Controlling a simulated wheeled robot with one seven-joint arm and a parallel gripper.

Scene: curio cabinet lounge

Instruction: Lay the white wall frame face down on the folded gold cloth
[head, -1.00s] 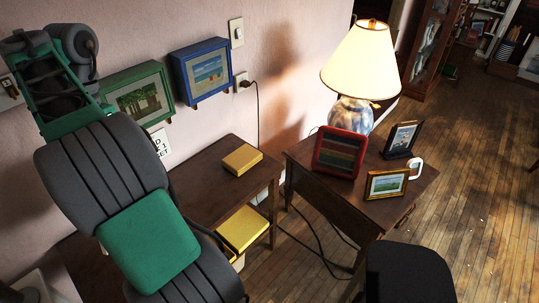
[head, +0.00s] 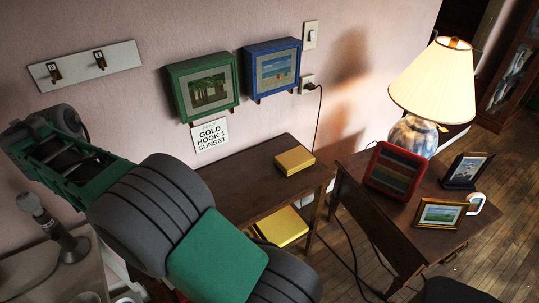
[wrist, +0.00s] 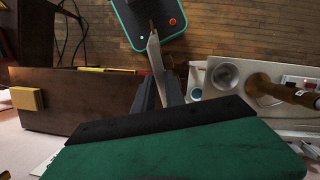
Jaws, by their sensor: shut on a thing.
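My gripper (wrist: 157,85) shows in the wrist view, its dark fingers shut on a thin pale thing (wrist: 154,52) seen nearly edge-on. It fits the white wall frame, but its face is hidden. In the head view my gripper is hidden behind my arm. A thick gold block (head: 295,158) lies on top of the dark side table and shows in the wrist view (wrist: 27,98). A flatter yellow-gold piece (head: 282,228) lies on a lower level. I cannot tell which one is the folded cloth. My gripper is apart from both.
The dark side table (head: 243,170) has bare top left of the block. Green (head: 207,88) and blue (head: 272,68) frames hang above, with a sign (head: 211,135) and a two-hook rail (head: 85,65). The right table (head: 385,220) holds a lamp (head: 413,134) and several frames.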

